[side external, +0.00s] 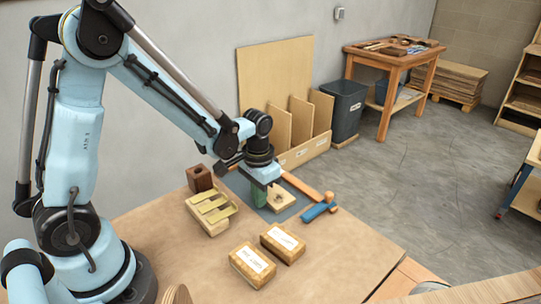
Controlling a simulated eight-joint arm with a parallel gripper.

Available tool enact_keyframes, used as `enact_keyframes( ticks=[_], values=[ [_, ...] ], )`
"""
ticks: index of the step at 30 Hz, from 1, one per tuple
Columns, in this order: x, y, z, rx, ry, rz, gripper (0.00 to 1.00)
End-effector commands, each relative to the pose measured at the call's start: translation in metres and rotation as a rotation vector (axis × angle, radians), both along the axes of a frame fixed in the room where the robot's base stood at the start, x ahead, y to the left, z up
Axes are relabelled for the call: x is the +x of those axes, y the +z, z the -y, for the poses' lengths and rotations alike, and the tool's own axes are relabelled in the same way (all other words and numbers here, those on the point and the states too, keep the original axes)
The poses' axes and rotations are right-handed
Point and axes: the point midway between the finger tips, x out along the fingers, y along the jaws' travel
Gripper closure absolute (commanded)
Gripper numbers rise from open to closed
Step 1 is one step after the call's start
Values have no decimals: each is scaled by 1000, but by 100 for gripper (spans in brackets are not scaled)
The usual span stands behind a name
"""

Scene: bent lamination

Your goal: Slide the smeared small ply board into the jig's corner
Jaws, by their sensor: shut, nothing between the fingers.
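A small pale wooden piece (283,203), which looks like the small ply board, lies on a dark grey flat plate (295,211) near the table's far side. A dark spot shows on its top, too small to identify as the smear. My gripper (259,203) points down just left of this piece, its fingers shut and empty. I cannot tell whether it touches the piece. The plate seems to belong to the jig; the corner cannot be made out behind my gripper and wrist.
An orange bar (301,187) lies behind the plate, with a blue-and-orange tool (319,211) to the right. A slatted wooden block (211,214) and brown block (199,178) stand left. Two labelled wooden blocks (252,266) (283,241) sit in front. The table's right front is clear.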

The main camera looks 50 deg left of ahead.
Motion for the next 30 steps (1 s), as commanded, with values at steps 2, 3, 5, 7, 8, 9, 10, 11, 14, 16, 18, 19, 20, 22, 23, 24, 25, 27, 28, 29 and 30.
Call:
enact_keyframes(
  ticks=[2, 3, 5, 7, 8, 9, 10, 11, 14, 16, 18, 19, 20, 22, 23, 24, 25, 27, 28, 29, 30],
  values=[
    [4, 0, 0, 0, 0, 0, 100],
    [6, 0, 0, 0, 0, 0, 100],
    [8, 0, 0, 0, 0, 0, 100],
    [12, 0, 0, 0, 0, 0, 100],
    [13, 0, 0, 0, 0, 0, 100],
    [15, 0, 0, 0, 0, 0, 100],
    [16, 0, 0, 0, 0, 0, 100],
    [18, 0, 0, 0, 0, 0, 100],
    [22, 0, 0, 0, 0, 0, 100],
    [25, 0, 0, 0, 0, 0, 100],
    [28, 0, 0, 0, 0, 0, 100],
    [30, 0, 0, 0, 0, 0, 100],
    [31, 0, 0, 0, 0, 0, 100],
    [34, 0, 0, 0, 0, 0, 100],
    [34, 0, 0, 0, 0, 0, 100],
    [34, 0, 0, 0, 0, 0, 100],
    [33, 0, 0, 0, 0, 0, 100],
    [32, 0, 0, 0, 0, 1, 100],
    [31, 0, 0, 0, 0, 1, 100],
    [31, 0, 0, 0, 0, 0, 100],
    [29, 0, 0, 0, 0, 0, 100]
  ],
)
